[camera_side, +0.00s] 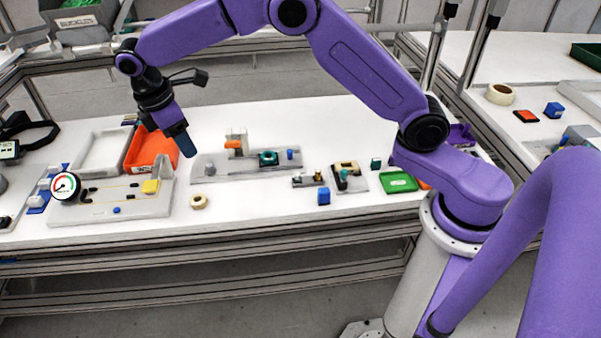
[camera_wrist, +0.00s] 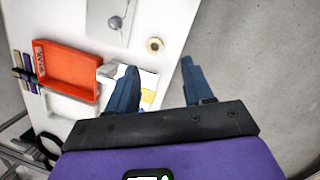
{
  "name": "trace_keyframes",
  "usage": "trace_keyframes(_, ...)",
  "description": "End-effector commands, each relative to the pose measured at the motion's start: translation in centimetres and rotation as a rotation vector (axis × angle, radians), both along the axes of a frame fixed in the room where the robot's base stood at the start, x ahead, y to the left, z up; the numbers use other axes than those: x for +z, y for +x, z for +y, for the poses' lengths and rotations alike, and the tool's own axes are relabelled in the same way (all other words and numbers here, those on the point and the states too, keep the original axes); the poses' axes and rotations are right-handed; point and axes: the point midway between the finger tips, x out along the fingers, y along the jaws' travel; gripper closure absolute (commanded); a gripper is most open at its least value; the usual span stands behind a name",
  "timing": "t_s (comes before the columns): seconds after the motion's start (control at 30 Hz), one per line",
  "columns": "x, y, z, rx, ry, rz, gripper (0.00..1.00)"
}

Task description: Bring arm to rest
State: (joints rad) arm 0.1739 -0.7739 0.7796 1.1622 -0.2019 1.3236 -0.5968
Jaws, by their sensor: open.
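My gripper (camera_side: 186,146) hangs from my purple arm above the left part of the white table, in front of the orange tray. In the wrist view my gripper (camera_wrist: 164,82) shows two blue fingers spread apart with nothing between them. The fingers point down over the table's front edge area. In the side view the fingers overlap each other, so the gap is hidden there. No held object shows in either view.
An orange tray (camera_side: 143,161) and a white tray (camera_side: 90,165) lie at left. A board with a gauge (camera_side: 66,186) sits in front of them.

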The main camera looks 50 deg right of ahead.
Motion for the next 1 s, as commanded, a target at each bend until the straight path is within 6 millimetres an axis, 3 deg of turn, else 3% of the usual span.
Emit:
trace_keyframes(0.2, 3.4, -8.1, -0.5, -0.021, 0.064, -0.025, 0.49)
trace_keyframes(0.43, 5.3, -17.4, -3.2, -0.055, 0.131, -0.036, 0.49)
trace_keyframes(0.8, 4.5, -31.8, -11.1, -0.123, 0.227, -0.028, 0.49)
trace_keyframes(1.0, 3.3, -36.0, -14.4, -0.152, 0.253, -0.019, 0.49)
